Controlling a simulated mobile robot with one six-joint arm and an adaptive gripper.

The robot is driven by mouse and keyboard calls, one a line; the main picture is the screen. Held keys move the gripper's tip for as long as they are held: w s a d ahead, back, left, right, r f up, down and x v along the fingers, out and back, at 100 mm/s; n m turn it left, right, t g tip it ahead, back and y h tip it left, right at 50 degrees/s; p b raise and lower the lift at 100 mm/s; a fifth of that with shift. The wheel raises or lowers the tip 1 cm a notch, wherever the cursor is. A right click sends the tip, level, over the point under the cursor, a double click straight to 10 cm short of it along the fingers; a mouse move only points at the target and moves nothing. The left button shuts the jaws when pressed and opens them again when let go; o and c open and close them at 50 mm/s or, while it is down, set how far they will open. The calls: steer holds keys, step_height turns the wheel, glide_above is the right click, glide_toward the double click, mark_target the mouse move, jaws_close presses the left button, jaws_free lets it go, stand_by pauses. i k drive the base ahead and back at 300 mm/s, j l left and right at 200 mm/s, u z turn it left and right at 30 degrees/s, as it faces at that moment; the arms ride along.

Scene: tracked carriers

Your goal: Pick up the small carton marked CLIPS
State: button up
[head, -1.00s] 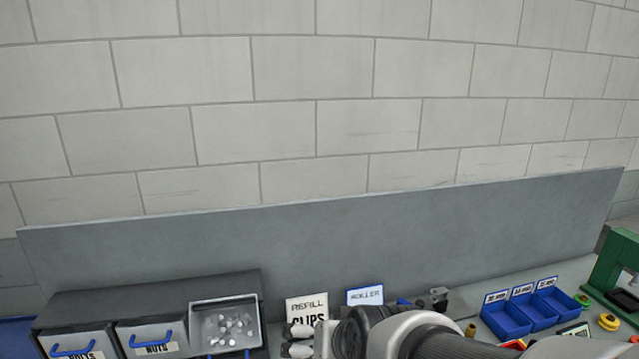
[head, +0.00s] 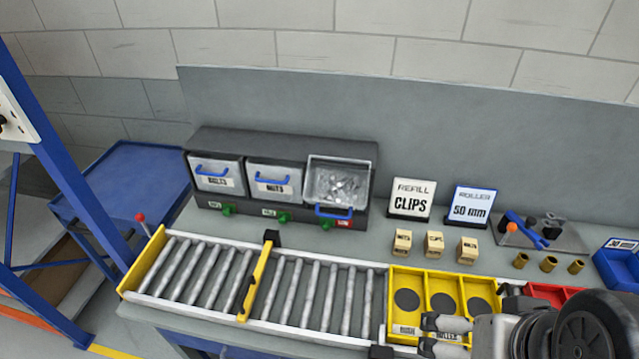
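Three small tan cartons stand in a row on the bench behind the yellow tray: a left carton (head: 402,243), a middle carton (head: 434,244) and a right carton (head: 467,250). Each has a small printed label, too small to read surely, so I cannot tell which is marked CLIPS. My gripper (head: 429,335) is at the lower right, in front of the cartons and over the yellow tray's front part. Its two pale fingers point left with a gap between them, and nothing shows in the gap. It touches no carton.
A REFILL CLIPS sign (head: 410,199) and a ROLLER 50 mm sign (head: 473,206) stand behind the cartons. The yellow tray (head: 423,272) has round dark recesses. A roller conveyor (head: 210,268) with a yellow gate lies left. Drawers (head: 270,178) stand behind it. Brass cylinders (head: 548,263) stand right.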

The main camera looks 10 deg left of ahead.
mark_target(433, 244)
steer(key=u, duration=0.7)
steer(key=z, duration=0.8)
steer(key=i+j+z, duration=0.2)
steer(key=j+z, duration=0.15)
steer(key=j, duration=0.2)
